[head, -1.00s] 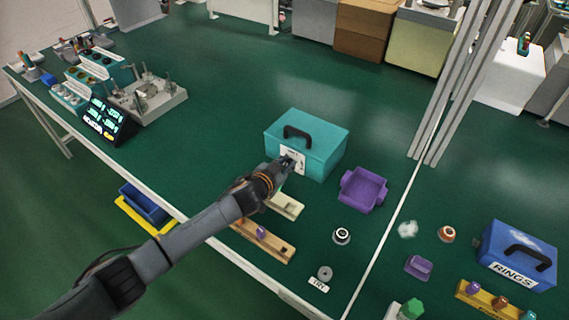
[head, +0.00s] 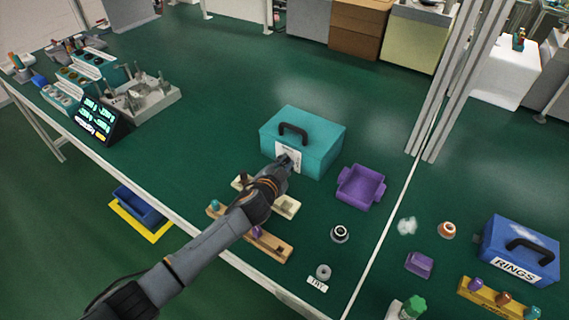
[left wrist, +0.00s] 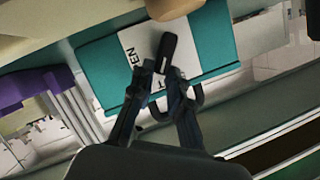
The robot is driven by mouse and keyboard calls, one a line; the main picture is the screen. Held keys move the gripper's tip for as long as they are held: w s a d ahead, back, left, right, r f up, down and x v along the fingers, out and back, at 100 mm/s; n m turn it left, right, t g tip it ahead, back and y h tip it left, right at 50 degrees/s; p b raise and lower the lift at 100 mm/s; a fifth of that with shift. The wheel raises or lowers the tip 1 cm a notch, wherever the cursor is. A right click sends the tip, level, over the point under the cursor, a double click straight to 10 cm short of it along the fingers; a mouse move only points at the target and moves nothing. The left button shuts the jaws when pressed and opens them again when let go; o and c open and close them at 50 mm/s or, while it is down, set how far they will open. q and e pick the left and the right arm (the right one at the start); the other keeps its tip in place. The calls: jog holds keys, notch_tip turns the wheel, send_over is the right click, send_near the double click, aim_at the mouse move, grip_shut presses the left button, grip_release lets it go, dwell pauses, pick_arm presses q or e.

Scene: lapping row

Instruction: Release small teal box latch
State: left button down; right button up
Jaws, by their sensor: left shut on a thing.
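The small teal box (head: 318,142) stands shut on the green bench, with a black handle (head: 294,131) on its lid. A white label is on its front face, partly hidden by my gripper; in the left wrist view this label (left wrist: 132,58) shows part of its lettering. A dark latch (left wrist: 167,52) stands out over the label. My left gripper (head: 285,162) is at the front of the box. In the left wrist view its fingers (left wrist: 162,74) are closed on the latch's near end. My right gripper is not in view.
A purple tray (head: 360,187) stands just right of the teal box. Wooden peg racks (head: 262,243) lie under and beside my left arm. A blue box (head: 519,250) labelled RINGS stands at right. The bench behind the teal box is clear.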

pick_arm(q)
jog(key=c, duration=1.3)
grip_release()
jog(key=v, duration=1.2)
